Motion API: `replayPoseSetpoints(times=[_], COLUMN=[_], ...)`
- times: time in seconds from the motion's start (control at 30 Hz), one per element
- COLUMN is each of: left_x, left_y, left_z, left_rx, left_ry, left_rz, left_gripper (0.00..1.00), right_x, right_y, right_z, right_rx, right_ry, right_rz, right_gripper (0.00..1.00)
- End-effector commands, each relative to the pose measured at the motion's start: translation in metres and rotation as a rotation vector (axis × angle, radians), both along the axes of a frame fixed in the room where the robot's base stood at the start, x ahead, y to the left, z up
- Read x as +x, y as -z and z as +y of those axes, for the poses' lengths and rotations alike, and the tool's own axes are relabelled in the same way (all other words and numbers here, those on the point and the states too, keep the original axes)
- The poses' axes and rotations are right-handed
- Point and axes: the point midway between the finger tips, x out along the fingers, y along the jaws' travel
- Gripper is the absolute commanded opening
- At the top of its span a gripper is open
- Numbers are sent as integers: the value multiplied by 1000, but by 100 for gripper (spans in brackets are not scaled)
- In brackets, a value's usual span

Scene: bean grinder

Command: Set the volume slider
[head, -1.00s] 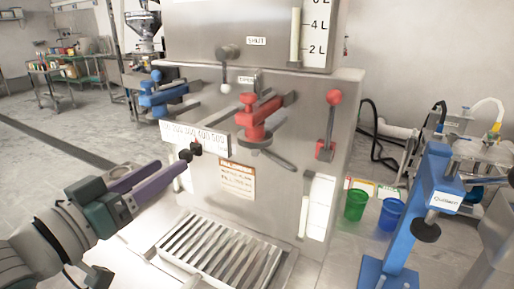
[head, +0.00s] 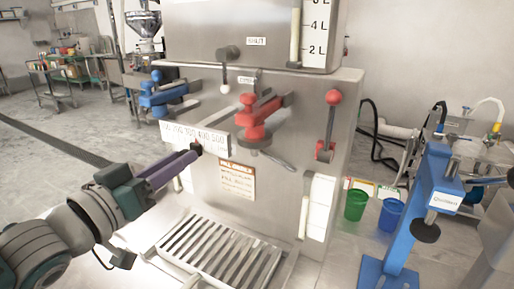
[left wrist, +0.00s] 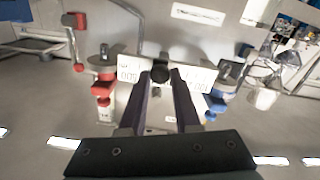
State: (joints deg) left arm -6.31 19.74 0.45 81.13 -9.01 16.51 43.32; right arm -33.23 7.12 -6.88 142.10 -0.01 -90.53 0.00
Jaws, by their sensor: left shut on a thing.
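The volume slider has a small dark knob (head: 197,148) at the lower edge of a white scale plate (head: 216,142) on the steel machine's front. The plate carries printed numbers in the hundreds. My left gripper (head: 192,153) reaches in from the left with its purple fingers shut on the knob. In the left wrist view the round dark knob (left wrist: 160,74) sits between the fingertips, with parts of the scale plate (left wrist: 200,76) on both sides. The fingers hide part of the slider. My right gripper is not in view.
A red clamp (head: 259,118) and a blue clamp (head: 163,95) jut from the machine near the slider. A red-knobbed lever (head: 331,120) is further right. A slatted drip tray (head: 219,250) lies below. Green (head: 355,204) and blue (head: 390,213) cups stand right.

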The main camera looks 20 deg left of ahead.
Motion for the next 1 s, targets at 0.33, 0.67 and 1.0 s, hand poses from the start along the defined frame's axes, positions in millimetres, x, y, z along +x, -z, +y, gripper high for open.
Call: replayPoseSetpoints(times=[0.33, 0.67, 1.0], left_x=[0, 0, 0], left_y=[0, 0, 0], left_z=[0, 0, 0], left_rx=[0, 0, 0], left_ry=[0, 0, 0], left_rz=[0, -1, -1], left_gripper=[0, 0, 0], right_x=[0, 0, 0], right_y=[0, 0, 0], right_z=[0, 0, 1], right_rx=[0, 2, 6], right_ry=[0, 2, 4], right_rz=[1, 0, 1], right_gripper=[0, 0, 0])
